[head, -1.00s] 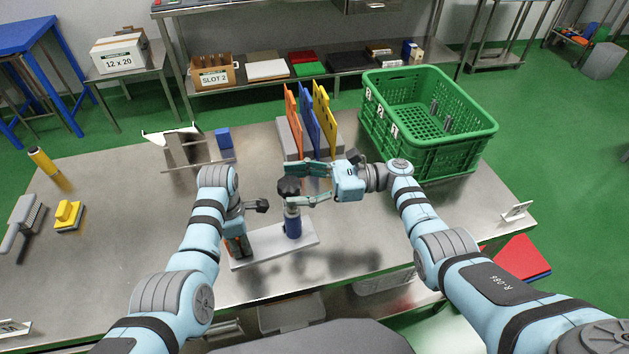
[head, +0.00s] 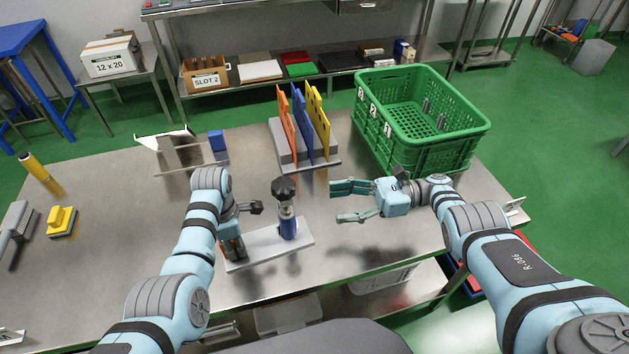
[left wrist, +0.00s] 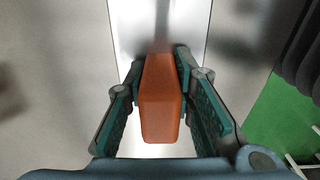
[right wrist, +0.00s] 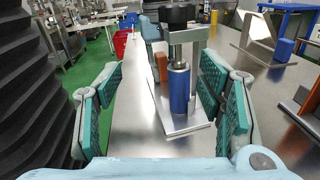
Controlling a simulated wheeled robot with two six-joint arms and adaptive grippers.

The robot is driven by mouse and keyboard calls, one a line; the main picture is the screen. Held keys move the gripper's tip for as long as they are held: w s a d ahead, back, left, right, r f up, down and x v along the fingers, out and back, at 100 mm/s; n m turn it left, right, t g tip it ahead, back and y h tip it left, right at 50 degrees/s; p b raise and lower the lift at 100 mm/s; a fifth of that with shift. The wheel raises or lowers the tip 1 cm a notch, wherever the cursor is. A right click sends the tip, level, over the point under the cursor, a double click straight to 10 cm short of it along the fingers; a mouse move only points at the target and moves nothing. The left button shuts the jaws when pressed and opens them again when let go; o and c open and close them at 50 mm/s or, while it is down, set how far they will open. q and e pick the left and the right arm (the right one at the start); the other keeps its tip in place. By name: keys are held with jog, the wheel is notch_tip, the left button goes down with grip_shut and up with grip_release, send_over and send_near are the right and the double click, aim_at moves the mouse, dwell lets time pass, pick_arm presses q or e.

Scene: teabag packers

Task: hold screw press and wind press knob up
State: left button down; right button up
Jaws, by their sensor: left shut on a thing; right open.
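The screw press stands on a pale base plate (head: 262,247), with a blue cylinder (head: 288,229) and a dark knob (head: 284,188) on top. A silver shaft shows below the knob in the right wrist view, where the knob (right wrist: 177,16) and cylinder (right wrist: 180,90) stand ahead. My left gripper (head: 234,247) is shut on the orange block (left wrist: 162,98) at the left end of the plate. My right gripper (head: 342,203) is open and empty, to the right of the knob and apart from it. Its two fingers stand wide apart in the right wrist view.
A rack with orange, blue and yellow panels (head: 322,118) stands behind the press. A green crate (head: 440,150) is at the back right. A metal stand (head: 178,152) and blue block (head: 217,141) are at back left.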

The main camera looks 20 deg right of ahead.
jog(key=s+f, duration=0.3)
jog(key=s+f+h, duration=0.1)
jog(key=s+f, duration=0.2)
jog(key=f, duration=0.1)
jog(key=s+f+t+h, duration=0.1)
jog(key=s+f, duration=0.2)
jog(key=shift+d+f+m, duration=0.15)
jog(key=shift+f+m, duration=0.15)
jog(key=shift+m, duration=0.1)
jog(key=w+a+r+m+t+h, duration=0.1)
jog(key=w+a+r+m+t, duration=0.15)
jog(key=r+t, duration=0.45)
jog(key=m, duration=0.1)
send_near(294, 190)
jog(key=a, duration=0.1)
jog(key=shift+m+t, duration=0.3)
jog(key=shift+m, duration=0.05)
jog(key=x, duration=1.1)
jog(key=shift+w+a+f, duration=0.15)
jog(key=shift+w+f, duration=0.15)
jog(key=shift+w, duration=0.15)
jog(key=c, duration=1.2)
